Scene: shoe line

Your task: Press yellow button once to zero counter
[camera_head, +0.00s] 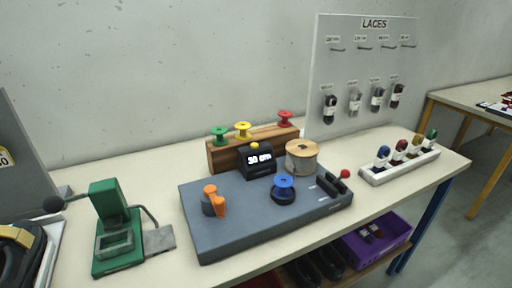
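The counter (258,161) is a small black box with a lit display on the grey board in the middle of the table. Its display starts with 30, and the letters after it are too small to read surely. A small yellow button (255,145) sits on top of the counter. Nothing touches it in this view. A larger yellow spool-shaped piece (243,130) stands on the wooden block behind. My gripper is not in view.
A green press (112,228) stands left. A rack (400,166) and the laces panel (350,60) are right.

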